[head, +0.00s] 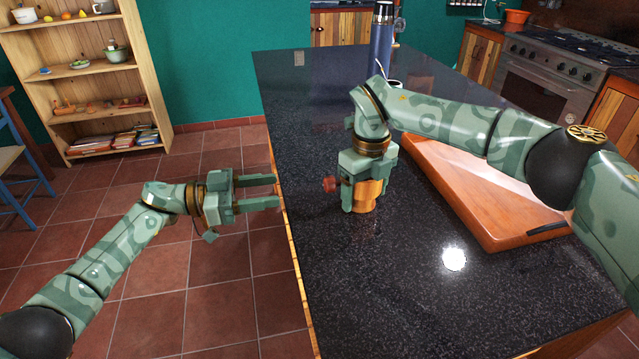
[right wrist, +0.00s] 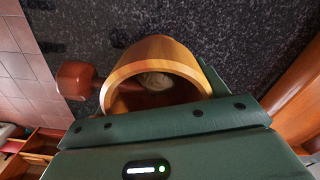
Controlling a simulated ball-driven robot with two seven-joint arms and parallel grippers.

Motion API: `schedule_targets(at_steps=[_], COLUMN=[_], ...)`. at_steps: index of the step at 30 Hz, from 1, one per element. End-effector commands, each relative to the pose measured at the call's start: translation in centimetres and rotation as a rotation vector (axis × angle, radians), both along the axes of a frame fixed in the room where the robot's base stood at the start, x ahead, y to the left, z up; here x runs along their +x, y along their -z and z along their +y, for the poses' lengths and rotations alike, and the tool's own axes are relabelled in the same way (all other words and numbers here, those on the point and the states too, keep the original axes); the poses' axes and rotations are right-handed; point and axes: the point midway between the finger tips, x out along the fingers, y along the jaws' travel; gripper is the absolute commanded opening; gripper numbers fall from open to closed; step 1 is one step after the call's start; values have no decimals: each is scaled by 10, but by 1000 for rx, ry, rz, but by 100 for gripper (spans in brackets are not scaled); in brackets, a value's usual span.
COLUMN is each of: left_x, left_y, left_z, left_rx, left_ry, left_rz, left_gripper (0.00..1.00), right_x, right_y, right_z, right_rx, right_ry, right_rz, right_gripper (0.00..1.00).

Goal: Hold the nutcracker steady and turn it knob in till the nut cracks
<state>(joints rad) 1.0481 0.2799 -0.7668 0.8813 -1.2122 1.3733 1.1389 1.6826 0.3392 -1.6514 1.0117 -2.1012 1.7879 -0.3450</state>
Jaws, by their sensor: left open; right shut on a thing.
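The wooden nutcracker (head: 364,196) stands on the dark countertop, a light wooden cup with a red-brown knob (head: 329,184) sticking out on its left. My right gripper (head: 361,187) is shut on the nutcracker from above and hides much of it. In the right wrist view the nutcracker's rim (right wrist: 150,55) is seen from above, the knob (right wrist: 75,79) is at its left, and a pale nut (right wrist: 154,81) sits inside. My left gripper (head: 277,190) is open and empty, left of the knob and apart from it, by the counter's left edge.
A wooden board (head: 480,190) with a dark handle lies right of the nutcracker on the countertop (head: 400,300). A dark blue bottle (head: 381,40) and a white cup (head: 395,84) stand at the back. The counter in front of the nutcracker is clear.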

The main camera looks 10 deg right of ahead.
Motion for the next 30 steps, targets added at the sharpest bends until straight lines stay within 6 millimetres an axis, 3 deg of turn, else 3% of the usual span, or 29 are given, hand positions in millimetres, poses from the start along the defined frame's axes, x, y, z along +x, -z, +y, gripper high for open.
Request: schedule_targets(at_steps=[9, 15, 27, 28, 30], left_x=[4, 7, 7, 7, 7], left_y=[-1, -1, 0, 0, 0], left_z=[-67, -100, -111, -111, -111], left_rx=[-2, 0, 1, 1, 1], left_ry=[1, -2, -2, -2, -2], left_rz=[-3, -4, -6, -6, -6], left_gripper=[51, 51, 51, 48, 28], right_x=[0, 0, 0, 0, 0], right_y=[0, 0, 0, 0, 0], right_z=[0, 0, 0, 0, 0], right_rx=[0, 0, 0, 0, 0], right_ry=[0, 0, 0, 0, 0], right_rz=[0, 0, -1, -1, -1], right_gripper=[44, 44, 44, 44, 44])
